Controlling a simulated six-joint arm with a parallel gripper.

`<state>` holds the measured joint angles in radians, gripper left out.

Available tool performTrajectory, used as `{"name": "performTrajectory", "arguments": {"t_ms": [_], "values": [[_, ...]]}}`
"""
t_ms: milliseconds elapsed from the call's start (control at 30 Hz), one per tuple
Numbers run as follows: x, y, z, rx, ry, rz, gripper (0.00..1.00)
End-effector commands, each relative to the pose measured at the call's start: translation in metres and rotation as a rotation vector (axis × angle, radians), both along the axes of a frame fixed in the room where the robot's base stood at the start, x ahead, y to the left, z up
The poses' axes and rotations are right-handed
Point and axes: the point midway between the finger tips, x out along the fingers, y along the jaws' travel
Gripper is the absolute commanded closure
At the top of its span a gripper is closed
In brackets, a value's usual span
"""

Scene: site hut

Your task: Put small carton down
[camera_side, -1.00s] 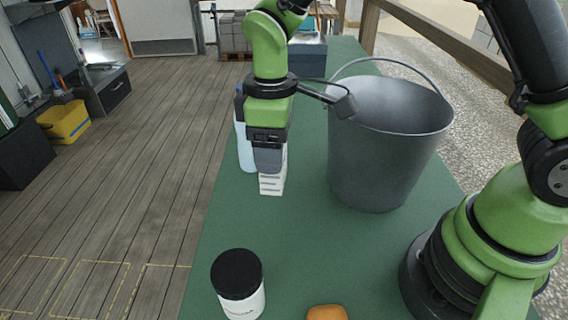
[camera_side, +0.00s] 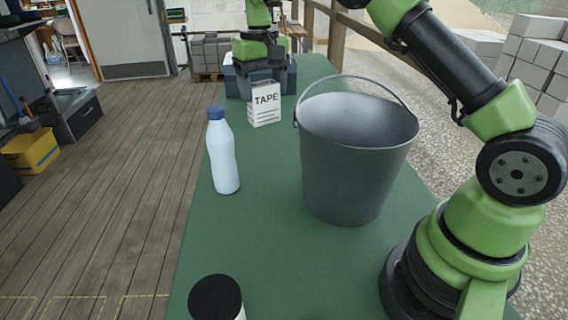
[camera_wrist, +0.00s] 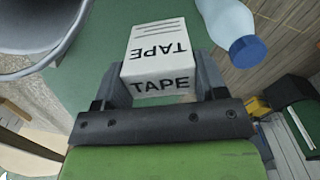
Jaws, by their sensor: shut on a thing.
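The small carton (camera_side: 265,106) is a white box printed TAPE. It is upright over the far part of the green table (camera_side: 262,225). My gripper (camera_side: 264,72) is above it and shut on its upper part. In the wrist view the carton (camera_wrist: 158,55) sits between both fingers of my gripper (camera_wrist: 160,82), its lettering upside down on one face. I cannot tell whether its base touches the table.
A grey metal bucket (camera_side: 352,165) with a raised handle stands right of the carton. A pale bottle with a blue cap (camera_side: 222,155) stands nearer, to the left. A black-lidded jar (camera_side: 216,298) is at the front. A blue-grey box (camera_side: 236,84) is behind my gripper.

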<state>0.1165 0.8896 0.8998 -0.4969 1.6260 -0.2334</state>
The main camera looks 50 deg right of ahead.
Motion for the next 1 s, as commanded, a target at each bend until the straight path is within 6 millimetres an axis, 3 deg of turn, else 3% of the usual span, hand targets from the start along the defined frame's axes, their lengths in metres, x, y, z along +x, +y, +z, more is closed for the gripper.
{"name": "performTrajectory", "arguments": {"t_ms": [100,400,867,1000], "values": [[0.005,-0.030,-0.002,0.001,-0.005,-0.163,0.58],[0.007,-0.077,-0.004,0.007,-0.014,-0.432,0.58],[0.006,-0.074,-0.057,0.007,-0.009,-0.418,0.58],[0.006,-0.073,-0.084,0.008,-0.005,-0.419,0.58]]}}
